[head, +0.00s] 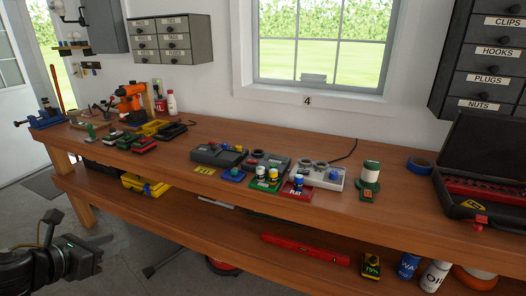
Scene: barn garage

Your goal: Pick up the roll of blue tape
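The roll of blue tape (420,167) lies flat on the wooden workbench at the right, between a white-and-green cylinder and the open black case. Its right side is close to the case, and I cannot tell if they touch. My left gripper (88,258) is at the bottom left, in front of the bench and far from the tape. Its fingers are dark and small, so I cannot tell whether it is open or shut. My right gripper is not in view.
The workbench (400,215) holds a black case (462,206) with red contents at right, a white-and-green cylinder (371,173), several devices mid-bench, and an orange drill (129,101) at left. The lower shelf holds a red level (305,249) and bottles. Bare wood lies in front of the tape.

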